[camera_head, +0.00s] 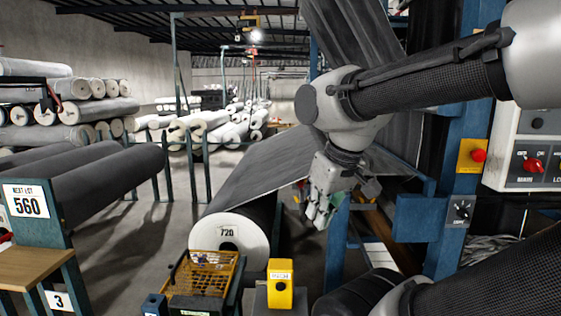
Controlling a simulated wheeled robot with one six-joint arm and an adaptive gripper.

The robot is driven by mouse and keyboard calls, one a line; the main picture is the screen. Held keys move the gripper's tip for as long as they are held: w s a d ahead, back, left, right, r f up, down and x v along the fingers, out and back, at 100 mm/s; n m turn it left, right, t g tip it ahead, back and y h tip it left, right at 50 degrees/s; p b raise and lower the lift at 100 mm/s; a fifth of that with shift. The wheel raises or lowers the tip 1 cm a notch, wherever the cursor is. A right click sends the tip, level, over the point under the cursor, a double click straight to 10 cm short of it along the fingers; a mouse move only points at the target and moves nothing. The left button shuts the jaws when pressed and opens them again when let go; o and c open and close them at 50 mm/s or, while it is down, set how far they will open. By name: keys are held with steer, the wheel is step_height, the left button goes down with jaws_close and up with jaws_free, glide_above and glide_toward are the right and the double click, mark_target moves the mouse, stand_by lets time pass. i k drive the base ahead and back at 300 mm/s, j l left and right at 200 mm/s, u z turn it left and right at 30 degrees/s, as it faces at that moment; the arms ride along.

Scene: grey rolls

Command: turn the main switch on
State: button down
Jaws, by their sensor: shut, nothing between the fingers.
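A red rotary switch (533,164) sits on the dark lower strip of a pale control panel (513,125) at the right edge. Small lettering above and below it is hard to read, and I cannot tell which position its knob points to. My gripper (321,217) hangs shut and empty in the middle of the view, pointing down, well to the left of the panel. It is in front of the grey cloth sheet and touches no switch. My arm reaches across the upper right and hides part of the machine frame.
A yellow box with a red button (478,155) and a black dial (462,210) sit on the blue post (443,258) left of the panel. Floor lies open left of centre.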

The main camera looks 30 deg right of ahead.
mark_target(532, 164)
steer(key=z, duration=2.6)
